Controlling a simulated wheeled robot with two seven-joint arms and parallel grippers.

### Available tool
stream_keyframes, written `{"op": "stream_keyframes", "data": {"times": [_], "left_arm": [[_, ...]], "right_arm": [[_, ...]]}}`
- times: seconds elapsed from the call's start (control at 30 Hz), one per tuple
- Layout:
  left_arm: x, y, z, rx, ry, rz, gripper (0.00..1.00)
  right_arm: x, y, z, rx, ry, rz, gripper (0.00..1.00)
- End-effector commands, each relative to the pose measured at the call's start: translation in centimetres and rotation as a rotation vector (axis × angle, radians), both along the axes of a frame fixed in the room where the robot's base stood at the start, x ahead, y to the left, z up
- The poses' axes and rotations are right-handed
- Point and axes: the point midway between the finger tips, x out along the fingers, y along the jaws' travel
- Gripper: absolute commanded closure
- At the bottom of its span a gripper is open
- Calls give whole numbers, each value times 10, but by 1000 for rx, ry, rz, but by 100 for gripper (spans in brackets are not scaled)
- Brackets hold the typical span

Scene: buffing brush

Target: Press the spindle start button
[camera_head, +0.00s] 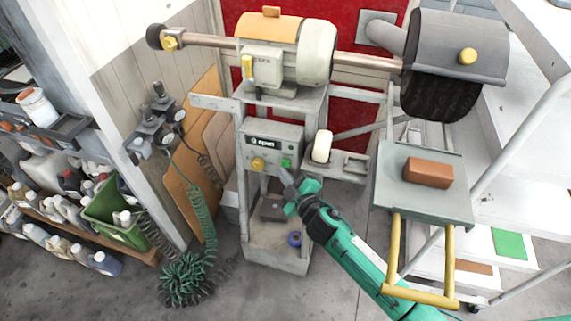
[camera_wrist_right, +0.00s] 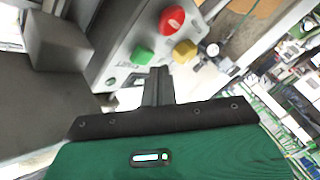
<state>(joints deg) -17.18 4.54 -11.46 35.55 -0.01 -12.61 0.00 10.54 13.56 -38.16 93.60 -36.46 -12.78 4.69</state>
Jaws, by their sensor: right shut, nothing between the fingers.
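The control box (camera_head: 262,141) on the grey buffing machine stand carries an rpm display. A green button (camera_head: 286,163) is on the right of its front and a yellow button (camera_head: 257,164) on the left. In the right wrist view I see the green button (camera_wrist_right: 142,55), a yellow button (camera_wrist_right: 185,51) and a red button (camera_wrist_right: 172,20). My right gripper (camera_head: 285,174) is shut and empty, its tips just below the green button. In the wrist view its closed fingers (camera_wrist_right: 158,72) point between green and yellow; contact cannot be told. My left gripper is not in view.
The motor (camera_head: 285,52) and its shaft sit above the box, with a dark brush (camera_head: 440,95) under a hood at right. A tray (camera_head: 455,200) with a brown block (camera_head: 428,172) and yellow handles stands right of my arm. Coiled green hose (camera_head: 185,280) lies at left.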

Motion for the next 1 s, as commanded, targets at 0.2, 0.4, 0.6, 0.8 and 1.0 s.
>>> {"op": "stream_keyframes", "data": {"times": [0.2,0.4,0.6,0.8,1.0], "left_arm": [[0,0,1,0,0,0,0],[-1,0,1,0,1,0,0],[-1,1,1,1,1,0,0],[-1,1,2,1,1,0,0],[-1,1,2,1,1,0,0]], "right_arm": [[6,-2,1,1,-1,0,100],[10,-4,2,1,-3,-3,100],[11,-5,4,2,-6,-5,100],[14,-6,6,2,-7,-6,100],[16,-7,6,2,-7,-6,100]]}}
